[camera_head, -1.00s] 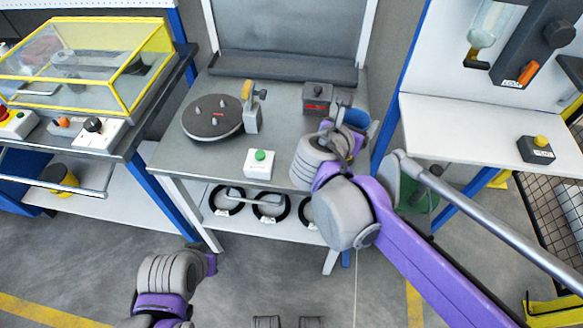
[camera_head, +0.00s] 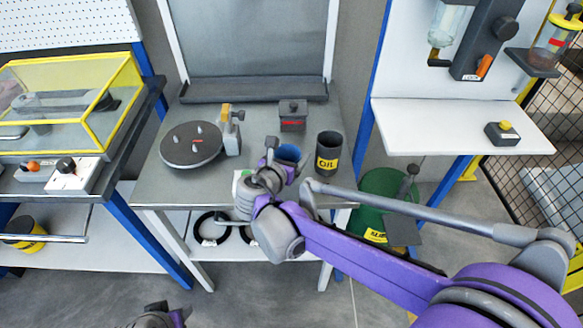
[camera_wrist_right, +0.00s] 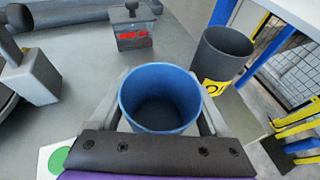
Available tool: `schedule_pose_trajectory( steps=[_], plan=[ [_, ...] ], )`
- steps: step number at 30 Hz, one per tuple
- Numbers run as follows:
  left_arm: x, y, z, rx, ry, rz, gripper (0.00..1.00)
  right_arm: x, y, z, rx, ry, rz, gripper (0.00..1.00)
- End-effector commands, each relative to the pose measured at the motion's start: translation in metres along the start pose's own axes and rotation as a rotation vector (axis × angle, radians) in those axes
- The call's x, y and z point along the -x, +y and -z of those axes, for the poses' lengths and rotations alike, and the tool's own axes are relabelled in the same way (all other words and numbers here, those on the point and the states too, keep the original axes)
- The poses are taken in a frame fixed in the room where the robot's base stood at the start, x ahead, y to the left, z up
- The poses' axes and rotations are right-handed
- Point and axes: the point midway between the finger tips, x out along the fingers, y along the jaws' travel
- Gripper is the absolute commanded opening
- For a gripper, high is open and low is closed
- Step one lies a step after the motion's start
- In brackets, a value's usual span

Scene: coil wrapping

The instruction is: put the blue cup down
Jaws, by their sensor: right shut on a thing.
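The blue cup (camera_head: 287,154) is upright between the fingers of my right gripper (camera_head: 281,162), over the front right part of the grey table (camera_head: 180,188). In the right wrist view the cup (camera_wrist_right: 160,98) looks empty, and my right gripper (camera_wrist_right: 165,116) is shut around it, a finger on each side. The cup's base is hidden, so I cannot tell whether it touches the table. My left gripper (camera_head: 168,311) shows only partly at the bottom edge; its jaws are unclear.
A dark oil can (camera_head: 328,152) stands right of the cup. A dark box with a knob (camera_head: 292,115) is behind it. The round turntable (camera_head: 192,145) is at left. The green button box (camera_wrist_right: 57,160) sits close by at front. A green bin (camera_head: 385,200) is beside the table.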

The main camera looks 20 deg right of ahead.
Motion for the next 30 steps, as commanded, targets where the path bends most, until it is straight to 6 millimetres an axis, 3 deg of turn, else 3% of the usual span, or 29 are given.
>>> schedule_pose_trajectory(
  steps=[11, 24, 25, 27, 30],
  plan=[
    [-0.007, 0.000, -0.004, 0.000, -0.002, 0.000, 0.50, -0.016, 0.000, 0.039, 0.000, 0.000, -0.001, 0.14],
    [-0.010, 0.000, -0.006, 0.000, -0.004, 0.000, 0.50, -0.018, 0.000, 0.045, 0.000, 0.000, -0.001, 0.14],
    [-0.009, 0.000, -0.005, 0.000, -0.003, 0.000, 0.50, -0.018, 0.000, 0.044, 0.000, 0.000, -0.001, 0.85],
    [-0.009, 0.000, -0.005, 0.000, -0.003, 0.000, 0.50, -0.018, 0.000, 0.044, 0.000, 0.000, -0.001, 0.97],
    [-0.009, 0.000, -0.005, 0.000, -0.003, 0.000, 0.50, -0.018, 0.000, 0.044, 0.000, 0.000, -0.001, 1.00]
  ],
)
